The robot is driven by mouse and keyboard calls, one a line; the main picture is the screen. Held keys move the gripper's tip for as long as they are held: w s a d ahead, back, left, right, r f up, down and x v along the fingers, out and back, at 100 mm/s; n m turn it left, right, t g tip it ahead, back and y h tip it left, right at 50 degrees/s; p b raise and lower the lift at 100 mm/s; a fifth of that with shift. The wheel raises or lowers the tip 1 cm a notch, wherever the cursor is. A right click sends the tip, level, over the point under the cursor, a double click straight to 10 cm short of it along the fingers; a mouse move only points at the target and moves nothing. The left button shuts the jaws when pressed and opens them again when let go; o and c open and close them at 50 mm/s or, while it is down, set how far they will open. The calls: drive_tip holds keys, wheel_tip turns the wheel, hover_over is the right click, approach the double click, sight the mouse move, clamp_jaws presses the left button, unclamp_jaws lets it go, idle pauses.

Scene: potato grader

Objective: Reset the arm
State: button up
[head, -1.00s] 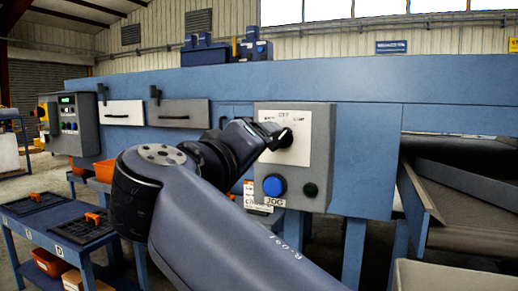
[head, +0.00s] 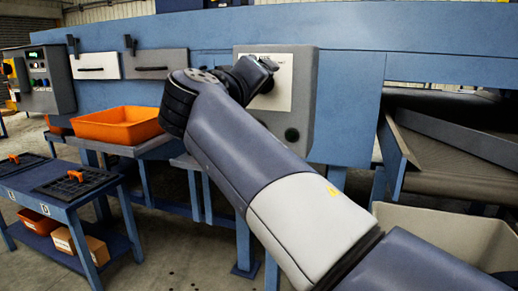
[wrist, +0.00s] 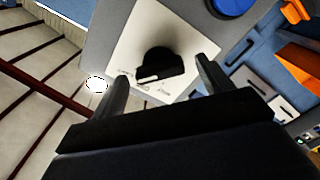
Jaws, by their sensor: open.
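My gripper (wrist: 162,72) is open, with its two fingers spread and nothing held between them. A black rotary knob (wrist: 160,62) on a white plate (wrist: 137,48) shows between and beyond the fingertips in the wrist view; I cannot tell whether they touch it. In the head view my gripper (head: 267,67) is at the grey control box (head: 303,75), close to the knob. My arm reaches from the lower right up to the box and hides part of its front. A blue button (wrist: 232,5) shows at the top of the wrist view.
An orange bin (head: 118,126) stands on a blue stand left of my arm. A blue table (head: 72,205) with black trays is at lower left. A beige bin (head: 448,232) is at lower right. Two drawer fronts (head: 165,66) are on the blue machine.

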drive_tip(key=shift+w+d, duration=0.2)
drive_tip(key=shift+w, duration=0.3)
drive_tip(key=v, duration=1.1)
drive_tip(key=w+d+n+p, duration=0.3)
drive_tip(key=w+n+p, duration=0.5)
drive_tip(key=n+p, duration=0.8)
drive_tip(key=p, duration=0.4)
drive_tip(key=shift+w+p, duration=0.3)
drive_tip(key=shift+w, duration=0.05)
idle(0.6)
drive_tip(key=shift+d+r, duration=0.1)
